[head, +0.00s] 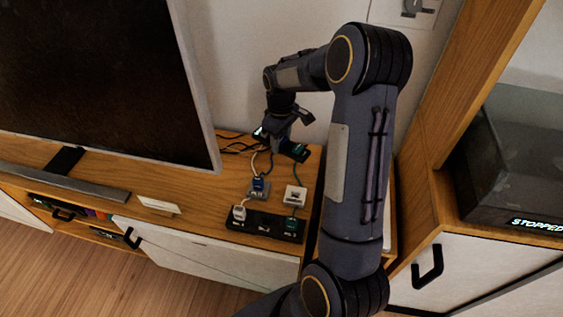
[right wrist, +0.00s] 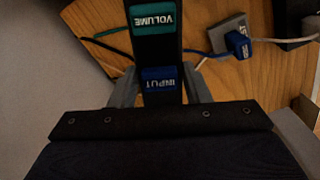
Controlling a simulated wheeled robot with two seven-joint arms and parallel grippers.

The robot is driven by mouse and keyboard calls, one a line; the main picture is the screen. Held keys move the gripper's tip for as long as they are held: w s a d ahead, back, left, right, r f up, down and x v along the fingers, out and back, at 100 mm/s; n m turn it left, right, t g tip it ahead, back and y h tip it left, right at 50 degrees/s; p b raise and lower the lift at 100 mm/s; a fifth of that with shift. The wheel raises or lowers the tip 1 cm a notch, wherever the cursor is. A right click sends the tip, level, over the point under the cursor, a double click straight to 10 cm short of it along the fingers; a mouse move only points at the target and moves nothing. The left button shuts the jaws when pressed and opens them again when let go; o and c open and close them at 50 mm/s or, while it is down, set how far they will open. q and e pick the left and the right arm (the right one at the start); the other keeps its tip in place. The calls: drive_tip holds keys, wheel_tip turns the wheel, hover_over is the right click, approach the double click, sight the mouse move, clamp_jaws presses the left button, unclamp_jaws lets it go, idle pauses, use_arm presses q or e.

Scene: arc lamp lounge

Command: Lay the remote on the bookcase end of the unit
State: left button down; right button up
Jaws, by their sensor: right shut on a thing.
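The remote is a black bar with a green VOLUME label and a blue INPUT label; it shows in the right wrist view (right wrist: 153,47) between my right gripper's fingers (right wrist: 160,88). In the head view, my right gripper (head: 284,137) is over the right end of the wooden unit (head: 205,190), and dark ends of the remote (head: 299,153) stick out beside it. The gripper is shut on the remote. Whether the remote touches the top beneath is unclear. My left gripper is out of view.
A black power strip (head: 262,229) with several plugs and cables lies on the unit below the gripper. A white-grey adapter (head: 295,195) and a blue plug (head: 258,184) sit there. The television (head: 100,75) stands left. A dark box (head: 520,165) sits in the right cabinet.

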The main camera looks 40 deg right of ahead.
sight(281, 167)
wheel_tip(281, 167, down, 9)
drive_tip(key=shift+f+b, duration=0.2)
drive_tip(key=shift+b, duration=0.6)
drive_tip(key=shift+f, duration=0.15)
drive_tip(key=o, duration=1.2)
